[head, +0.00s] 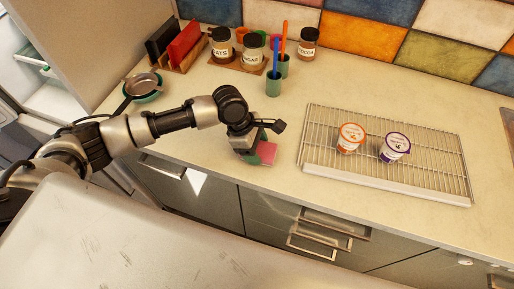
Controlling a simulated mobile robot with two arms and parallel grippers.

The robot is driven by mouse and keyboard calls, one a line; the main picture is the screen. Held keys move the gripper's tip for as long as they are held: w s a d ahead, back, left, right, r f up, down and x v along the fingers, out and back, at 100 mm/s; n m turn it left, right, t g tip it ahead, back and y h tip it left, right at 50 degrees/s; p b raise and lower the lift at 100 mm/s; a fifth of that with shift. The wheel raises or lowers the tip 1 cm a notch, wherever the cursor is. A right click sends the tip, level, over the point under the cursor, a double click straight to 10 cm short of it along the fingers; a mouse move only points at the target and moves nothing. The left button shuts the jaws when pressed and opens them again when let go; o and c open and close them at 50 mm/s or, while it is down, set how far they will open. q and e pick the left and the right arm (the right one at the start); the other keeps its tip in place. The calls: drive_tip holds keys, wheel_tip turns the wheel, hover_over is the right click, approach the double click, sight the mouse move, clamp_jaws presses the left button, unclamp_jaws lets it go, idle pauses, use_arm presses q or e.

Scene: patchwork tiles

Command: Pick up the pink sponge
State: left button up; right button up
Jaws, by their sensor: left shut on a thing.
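The pink sponge (267,153) is near the counter's front edge, left of the wire rack. It looks like a small pink block with a dark green part beside it. My left gripper (257,147) is at the sponge and shut on it, coming down from above. The fingers hide part of the sponge. I cannot tell whether the sponge touches the counter. My right gripper is not in view.
A wire rack (430,175) on the right holds two yogurt cups (351,138). Jars (253,50) and two green cups (273,84) with toothbrush-like sticks stand behind. Counter around the sponge is clear.

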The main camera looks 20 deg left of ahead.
sight(263, 152)
use_arm(q)
drive_tip(key=r, duration=0.4)
drive_tip(key=shift+s+d+b, duration=0.15)
drive_tip(key=shift+s+b, duration=0.2)
drive_tip(key=shift+b, duration=0.05)
drive_tip(key=s+d+r, duration=0.3)
drive_tip(key=s+r, duration=0.3)
drive_tip(key=s, duration=0.4)
drive_tip(key=shift+s+d+r+b, duration=0.15)
drive_tip(key=shift+d+r+b, duration=0.1)
drive_tip(key=shift+b, duration=0.05)
